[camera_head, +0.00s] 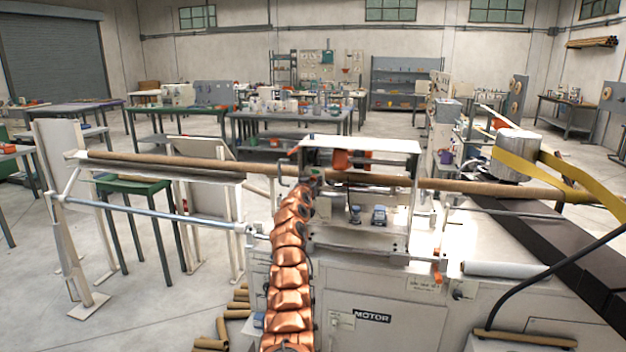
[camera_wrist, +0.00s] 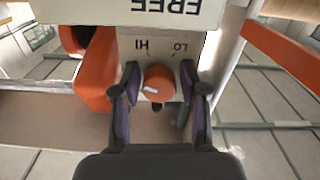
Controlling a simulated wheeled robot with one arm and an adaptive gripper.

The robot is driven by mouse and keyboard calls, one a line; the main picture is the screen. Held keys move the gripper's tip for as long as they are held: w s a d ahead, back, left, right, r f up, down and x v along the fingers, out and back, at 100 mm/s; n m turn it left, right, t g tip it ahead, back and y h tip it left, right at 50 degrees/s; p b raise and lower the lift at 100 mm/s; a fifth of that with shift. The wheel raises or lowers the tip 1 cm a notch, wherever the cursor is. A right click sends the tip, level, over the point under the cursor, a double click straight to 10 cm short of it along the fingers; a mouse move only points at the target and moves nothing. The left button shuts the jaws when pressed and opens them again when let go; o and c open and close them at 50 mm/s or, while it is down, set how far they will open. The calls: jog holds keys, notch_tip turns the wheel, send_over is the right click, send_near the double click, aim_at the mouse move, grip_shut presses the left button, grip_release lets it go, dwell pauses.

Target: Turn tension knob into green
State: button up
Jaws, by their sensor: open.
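The tension knob (camera_wrist: 159,84) is a round orange knob with a short white pointer mark, seen in the wrist view. It sits below a pale plate (camera_wrist: 160,45) lettered HI and LO, which appears upside down. My gripper (camera_wrist: 160,92) is open, with one dark finger on each side of the knob. A gap shows between the knob and each finger, so it does not look gripped. No green zone is clear in the wrist view. In the head view my copper-coloured arm reaches the winder (camera_head: 360,215), and the knob and fingertips cannot be made out there.
A label reading FREE (camera_wrist: 168,8) is above the knob plate. An orange part (camera_wrist: 95,75) stands close to the left finger, and an orange bar (camera_wrist: 285,50) is at the right. A long brown tube (camera_head: 150,164) crosses the winder. Cardboard tubes (camera_head: 235,310) lie on the floor.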

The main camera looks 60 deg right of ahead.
jog(key=shift+c, duration=0.4)
grip_shut()
jog(key=shift+n, duration=0.3)
